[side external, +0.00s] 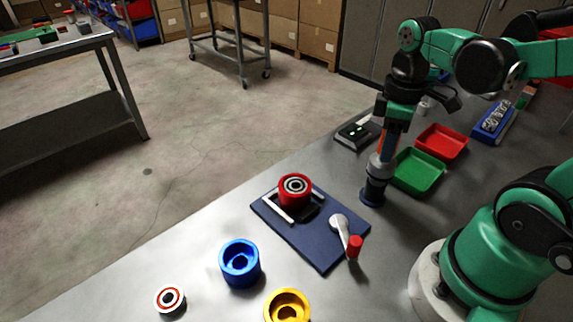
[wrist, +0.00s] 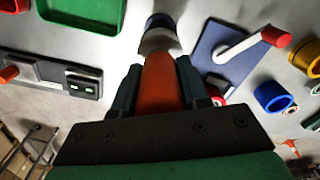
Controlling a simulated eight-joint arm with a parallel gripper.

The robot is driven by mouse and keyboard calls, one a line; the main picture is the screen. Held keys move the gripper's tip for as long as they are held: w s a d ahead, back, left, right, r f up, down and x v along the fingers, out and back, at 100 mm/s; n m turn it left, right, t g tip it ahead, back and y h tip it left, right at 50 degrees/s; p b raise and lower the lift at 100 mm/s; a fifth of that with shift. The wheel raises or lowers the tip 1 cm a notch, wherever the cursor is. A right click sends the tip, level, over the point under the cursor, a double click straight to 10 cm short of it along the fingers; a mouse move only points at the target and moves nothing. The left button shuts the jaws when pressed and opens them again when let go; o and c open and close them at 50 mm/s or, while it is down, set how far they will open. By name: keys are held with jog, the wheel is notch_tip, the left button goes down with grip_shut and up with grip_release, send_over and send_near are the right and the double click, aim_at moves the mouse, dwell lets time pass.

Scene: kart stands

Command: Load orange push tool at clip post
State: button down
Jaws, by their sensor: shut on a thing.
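The orange push tool (wrist: 160,85) is between the fingers of my gripper (wrist: 158,88) in the wrist view, and the fingers are shut on it. In the side external view my gripper (side external: 388,136) points down, mostly covering the tool's orange body (side external: 381,146). Directly below the tool is a short dark blue post (side external: 373,193) with a pale metallic tapered top, standing on the table. This appears to be the clip post, and it also shows in the wrist view (wrist: 160,20). The tool is nearly upright and in line with the post; I cannot tell whether they touch.
A blue plate (side external: 326,251) with a red cylinder (side external: 294,190) and a red-knobbed crank (side external: 341,230) lies left of the post. Green (side external: 419,171) and red (side external: 441,141) trays stand right. A dark box (side external: 357,132) is behind. Blue (side external: 239,263) and yellow cups stand in front.

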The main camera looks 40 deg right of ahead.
jog(key=shift+r, duration=2.6)
